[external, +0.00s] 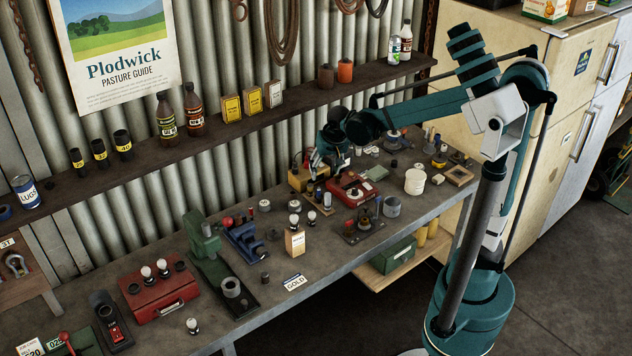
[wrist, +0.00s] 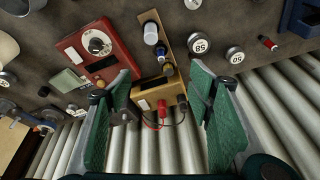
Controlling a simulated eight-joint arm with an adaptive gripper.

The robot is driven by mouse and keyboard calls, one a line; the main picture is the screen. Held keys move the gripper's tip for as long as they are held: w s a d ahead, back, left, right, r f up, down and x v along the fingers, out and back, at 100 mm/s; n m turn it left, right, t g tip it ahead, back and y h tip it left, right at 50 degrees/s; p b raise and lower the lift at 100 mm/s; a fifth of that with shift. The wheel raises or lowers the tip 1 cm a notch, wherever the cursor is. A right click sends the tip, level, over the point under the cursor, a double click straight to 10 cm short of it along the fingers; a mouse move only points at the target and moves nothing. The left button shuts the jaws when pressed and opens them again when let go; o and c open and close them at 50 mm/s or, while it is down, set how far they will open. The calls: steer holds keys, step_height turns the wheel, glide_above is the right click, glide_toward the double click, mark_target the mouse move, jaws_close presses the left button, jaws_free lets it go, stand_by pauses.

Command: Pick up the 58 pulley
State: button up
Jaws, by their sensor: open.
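The 58 pulley (wrist: 198,46) is a small round piece with a pale face and a dark number that appears upside down in the wrist view. It lies on the bench, beyond my right fingertip and to the right of a wooden strip. In the external view I cannot tell it from the other small round parts. My gripper (wrist: 160,72) is open and empty, its green-padded fingers spread over the bench near the wall. It also shows in the external view (external: 322,165), near the back of the bench. A similar pale-faced round piece (wrist: 234,55) lies right of the pulley.
A yellow box (wrist: 156,90) with red and black leads stands between my fingers. A red meter (wrist: 98,48) is at left. The wooden strip (wrist: 170,35) holds small parts. A red-black part (wrist: 267,42) lies at right. The corrugated wall (external: 225,150) and shelf (external: 215,118) are close behind.

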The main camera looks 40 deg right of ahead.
steer(key=w+a+f+m+g+h+p, duration=0.1)
steer(key=w+a+f+p, duration=0.2)
steer(key=a, duration=0.2)
steer(key=w+a+f+m+p, duration=0.1)
steer(key=w+a+f+p, duration=0.25)
steer(key=a, duration=0.25)
glide_toward(295, 204)
steer(key=shift+w+d+f, duration=0.15)
steer(key=shift+w+f, duration=0.3)
steer(key=shift+f, duration=0.25)
steer(key=shift+b+x, duration=0.3)
steer(key=shift+x, duration=0.95)
steer(key=shift+d+f, duration=0.1)
steer(key=shift+x, duration=2.5)
steer(key=shift+s, duration=0.1)
steer(key=c, duration=1)
